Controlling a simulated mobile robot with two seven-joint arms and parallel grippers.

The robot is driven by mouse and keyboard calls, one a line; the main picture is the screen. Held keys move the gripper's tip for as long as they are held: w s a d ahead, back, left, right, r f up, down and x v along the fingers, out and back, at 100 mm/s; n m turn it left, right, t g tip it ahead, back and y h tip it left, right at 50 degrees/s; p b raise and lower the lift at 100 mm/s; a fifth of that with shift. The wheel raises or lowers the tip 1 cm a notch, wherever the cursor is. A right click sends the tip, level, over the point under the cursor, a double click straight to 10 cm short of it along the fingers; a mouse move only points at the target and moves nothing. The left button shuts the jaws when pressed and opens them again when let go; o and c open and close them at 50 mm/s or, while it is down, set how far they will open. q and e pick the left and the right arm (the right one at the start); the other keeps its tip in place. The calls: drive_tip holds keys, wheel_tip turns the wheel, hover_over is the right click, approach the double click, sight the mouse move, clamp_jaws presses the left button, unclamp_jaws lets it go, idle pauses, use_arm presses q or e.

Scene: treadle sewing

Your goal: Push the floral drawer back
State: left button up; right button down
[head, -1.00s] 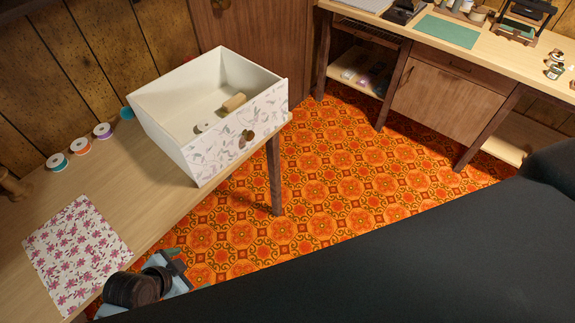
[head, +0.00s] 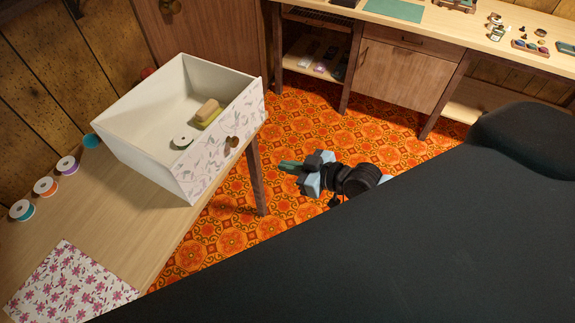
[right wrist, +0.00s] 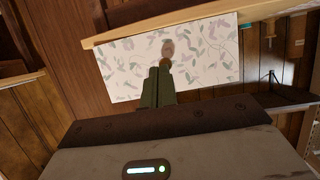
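The floral drawer (head: 218,152) is an open-topped white box on the right end of the wooden table (head: 140,215) in the head view. Its front has a pale leaf pattern and a round brass knob (head: 232,143), and faces right toward my right gripper. My right gripper (head: 290,168) is apart from it, over the floor to the right. Its fingers look closed together and empty. In the right wrist view the fingers (right wrist: 157,86) point at the drawer front (right wrist: 205,60), near the knob (right wrist: 166,62). My left gripper is not in view.
The drawer holds a tan block (head: 207,110) and a white spool (head: 183,141). Several thread spools (head: 45,187) and a floral cloth (head: 68,285) lie on the table. A workbench (head: 400,75) stands at the back right. Patterned floor lies open between.

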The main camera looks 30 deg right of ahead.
drive_tip(key=shift+w, duration=0.1)
drive_tip(key=b, duration=0.1)
approach(236, 147)
wheel_tip(236, 147, down, 3)
drive_tip(key=w, duration=0.2)
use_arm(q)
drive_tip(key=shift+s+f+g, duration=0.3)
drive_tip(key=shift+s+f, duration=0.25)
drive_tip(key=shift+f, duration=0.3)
use_arm(e)
drive_tip(key=shift+w+a+r, duration=0.25)
drive_tip(key=shift+w+a, duration=0.35)
drive_tip(key=shift+a, duration=0.1)
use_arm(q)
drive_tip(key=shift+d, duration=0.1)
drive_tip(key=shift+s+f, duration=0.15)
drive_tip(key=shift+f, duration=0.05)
use_arm(e)
drive_tip(key=shift+w+a, duration=1)
drive_tip(key=shift+w, duration=0.05)
use_arm(q)
drive_tip(key=shift+b, duration=0.3)
use_arm(e)
drive_tip(key=shift+a, duration=0.1)
